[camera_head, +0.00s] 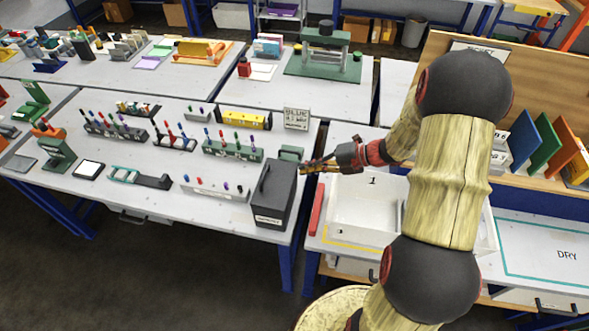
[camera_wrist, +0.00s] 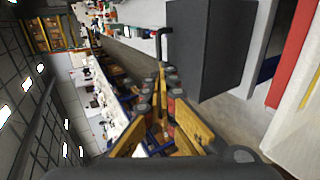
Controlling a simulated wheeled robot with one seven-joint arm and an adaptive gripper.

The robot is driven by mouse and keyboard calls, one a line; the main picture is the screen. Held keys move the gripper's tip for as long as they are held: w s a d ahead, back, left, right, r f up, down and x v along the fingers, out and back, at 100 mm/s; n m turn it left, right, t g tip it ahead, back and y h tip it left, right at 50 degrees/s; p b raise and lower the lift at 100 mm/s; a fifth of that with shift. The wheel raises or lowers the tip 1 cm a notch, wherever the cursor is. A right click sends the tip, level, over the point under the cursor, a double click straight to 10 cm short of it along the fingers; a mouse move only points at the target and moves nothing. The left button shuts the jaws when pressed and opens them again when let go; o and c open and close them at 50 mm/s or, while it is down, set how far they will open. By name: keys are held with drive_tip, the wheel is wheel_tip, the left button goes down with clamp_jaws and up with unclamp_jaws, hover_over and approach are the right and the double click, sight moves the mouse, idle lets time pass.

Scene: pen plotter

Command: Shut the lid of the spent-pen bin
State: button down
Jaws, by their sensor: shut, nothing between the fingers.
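The spent-pen bin (camera_head: 268,222) is a dark grey box with a pale label, standing at the right front corner of the left bench. Its lid (camera_head: 281,185) looks flat across the top, with a dark handle on it; no opening shows. In the wrist view the bin (camera_wrist: 208,50) is a large dark block at the upper right, and the handle (camera_wrist: 161,45) stands out from its edge. My gripper (camera_head: 304,168) is at the bin's right side, pointing left. Its yellow fingers (camera_wrist: 162,72) are together and empty. Contact with the bin cannot be told.
A white tray marked 1 (camera_head: 362,213) and a red bar (camera_head: 317,208) lie on the bench right of the bin, under my arm. Pen racks (camera_head: 232,151) and a pale pen holder (camera_head: 214,191) stand left of it. A gap separates the benches.

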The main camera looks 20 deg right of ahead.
drive_tip(key=b, duration=0.3)
hover_over(272, 183)
drive_tip(key=d, duration=0.1)
wheel_tip(272, 183, down, 6)
drive_tip(key=shift+s+f, duration=0.15)
drive_tip(key=shift+f, duration=0.1)
drive_tip(key=shift+a+p, duration=0.1)
drive_tip(key=shift+p, duration=0.2)
drive_tip(key=shift+w+a+f+p, duration=0.3)
drive_tip(key=shift+a+f+p, duration=0.05)
drive_tip(key=shift+p, duration=0.15)
drive_tip(key=shift+f, duration=0.15)
drive_tip(key=shift+s+d+r+p, duration=0.2)
drive_tip(key=shift+d+r+p, duration=0.15)
drive_tip(key=shift+p, duration=0.35)
drive_tip(key=r+p+v, duration=0.1)
drive_tip(key=p+v, duration=0.2)
drive_tip(key=v, duration=1)
drive_tip(key=shift+w+p, duration=0.2)
drive_tip(key=shift+p, duration=0.15)
drive_tip(key=shift+a, duration=0.1)
